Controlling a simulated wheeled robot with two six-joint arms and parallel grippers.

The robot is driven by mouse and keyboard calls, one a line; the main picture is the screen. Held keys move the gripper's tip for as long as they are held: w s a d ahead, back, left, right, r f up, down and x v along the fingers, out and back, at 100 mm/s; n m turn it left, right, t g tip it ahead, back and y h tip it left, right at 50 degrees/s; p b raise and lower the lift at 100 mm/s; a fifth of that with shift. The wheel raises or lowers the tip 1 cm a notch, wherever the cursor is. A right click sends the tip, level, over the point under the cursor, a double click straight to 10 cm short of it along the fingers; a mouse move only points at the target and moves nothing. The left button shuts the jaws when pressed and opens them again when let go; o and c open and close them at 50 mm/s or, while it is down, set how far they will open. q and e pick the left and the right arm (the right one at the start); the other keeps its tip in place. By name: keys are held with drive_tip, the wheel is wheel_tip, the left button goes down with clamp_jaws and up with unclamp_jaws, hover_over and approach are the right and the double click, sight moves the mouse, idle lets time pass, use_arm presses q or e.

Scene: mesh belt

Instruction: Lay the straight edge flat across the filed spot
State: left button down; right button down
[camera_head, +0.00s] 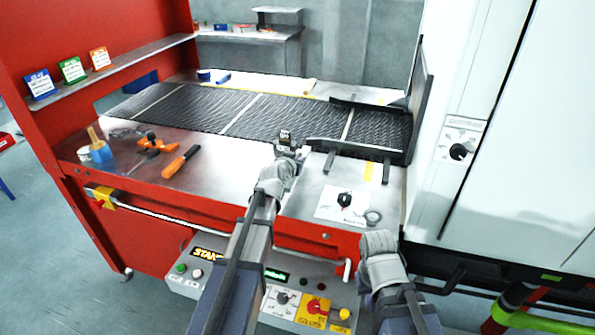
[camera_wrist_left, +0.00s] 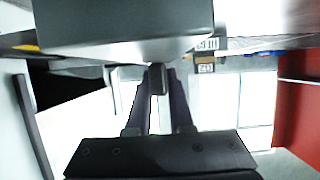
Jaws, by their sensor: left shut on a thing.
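My left gripper (camera_head: 289,152) is over the metal deck at the near edge of the dark mesh belt (camera_head: 285,115). It is shut on a small dark piece (camera_wrist_left: 158,79), which shows between its fingertips in the left wrist view. I cannot tell whether this piece is part of the straight edge. A small dark block with pale marks (camera_head: 285,136) shows just beyond the gripper tips in the head view. I cannot pick out the filed spot. My right gripper (camera_head: 379,243) is low, in front of the deck's near edge, apart from everything; its fingers are not clear.
An orange-handled tool (camera_head: 181,162), an orange clamp-like tool (camera_head: 152,142) and a pot with brushes (camera_head: 98,150) lie on the deck's left. A white card with a black knob (camera_head: 344,202) and a ring (camera_head: 373,217) lie right. Dark rails (camera_head: 352,147) border the belt.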

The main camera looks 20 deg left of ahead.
sight(287, 186)
use_arm(q)
drive_tip(key=shift+f+b, duration=1.35)
drive_tip(key=shift+f, duration=0.35)
drive_tip(key=shift+f, duration=0.1)
drive_tip(key=c, duration=0.8)
unclamp_jaws()
drive_tip(key=shift+s+r, duration=0.2)
drive_tip(key=shift+r, duration=0.1)
drive_tip(key=p+v, duration=0.4)
drive_tip(key=v, duration=0.6)
drive_tip(key=shift+s+r, duration=0.2)
drive_tip(key=shift+s, duration=0.05)
drive_tip(key=shift+s+r+p, duration=0.1)
drive_tip(key=shift+s+p, duration=0.2)
drive_tip(key=shift+s, duration=0.15)
